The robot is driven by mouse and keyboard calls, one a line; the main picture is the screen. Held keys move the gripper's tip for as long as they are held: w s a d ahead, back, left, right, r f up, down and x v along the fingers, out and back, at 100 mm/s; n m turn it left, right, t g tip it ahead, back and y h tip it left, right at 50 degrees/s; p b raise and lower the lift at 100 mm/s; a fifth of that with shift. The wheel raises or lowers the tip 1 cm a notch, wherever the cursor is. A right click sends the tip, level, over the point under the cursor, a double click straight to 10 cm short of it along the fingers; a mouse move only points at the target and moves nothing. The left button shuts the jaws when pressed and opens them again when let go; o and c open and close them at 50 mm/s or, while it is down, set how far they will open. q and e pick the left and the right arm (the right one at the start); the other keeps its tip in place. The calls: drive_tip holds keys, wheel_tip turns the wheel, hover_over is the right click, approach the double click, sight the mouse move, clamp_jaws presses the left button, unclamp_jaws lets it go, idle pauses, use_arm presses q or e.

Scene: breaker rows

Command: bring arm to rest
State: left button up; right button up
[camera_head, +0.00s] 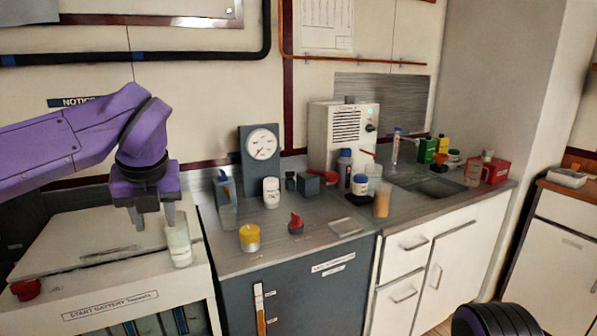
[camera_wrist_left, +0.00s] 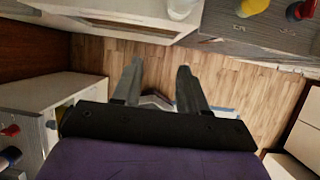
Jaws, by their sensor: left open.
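My left arm is purple and comes in from the left in the head view. Its gripper (camera_head: 154,222) points down above the white battery cabinet (camera_head: 60,262), close to a pale glass cup (camera_head: 179,246) at the cabinet's right edge. The two fingers are apart with nothing between them. The left wrist view shows the same open fingers (camera_wrist_left: 160,80) with wood floor beyond them. At the bottom right of the head view there is a dark round part, which I cannot identify surely; no right gripper fingers show.
A grey counter holds a gauge (camera_head: 262,146), a yellow-topped jar (camera_head: 249,238), a red knob-like piece (camera_head: 296,222) and several bottles. A sink (camera_head: 432,187) lies farther right. A red item (camera_head: 26,289) sits on the cabinet's left front. The floor is clear in the wrist view.

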use_arm(q)
drive_tip(key=a+f+m+t+y, duration=0.1)
drive_tip(key=a+f+m+y, duration=0.15)
drive_tip(key=f+m, duration=0.95)
drive_tip(key=a+f+m+t+y, duration=0.1)
drive_tip(key=f+m+y, duration=0.25)
drive_tip(key=f, duration=1.85)
drive_tip(key=s+f+m+h, duration=0.2)
drive_tip(key=s+f+m, duration=0.85)
drive_tip(key=f, duration=0.35)
drive_tip(key=s+a+f+m+g+h, duration=0.1)
drive_tip(key=s+f+m, duration=0.2)
drive_tip(key=s, duration=0.7)
drive_tip(key=s+a+f+m+g+h, duration=0.1)
drive_tip(key=s+f+m+h, duration=0.1)
drive_tip(key=s+m, duration=0.3)
drive_tip(key=s+f, duration=0.1)
drive_tip(key=s, duration=0.3)
drive_tip(key=shift+s+f+g, duration=0.35)
drive_tip(key=shift+s+g, duration=0.05)
drive_tip(key=shift+d, duration=0.1)
drive_tip(key=shift+w, duration=0.15)
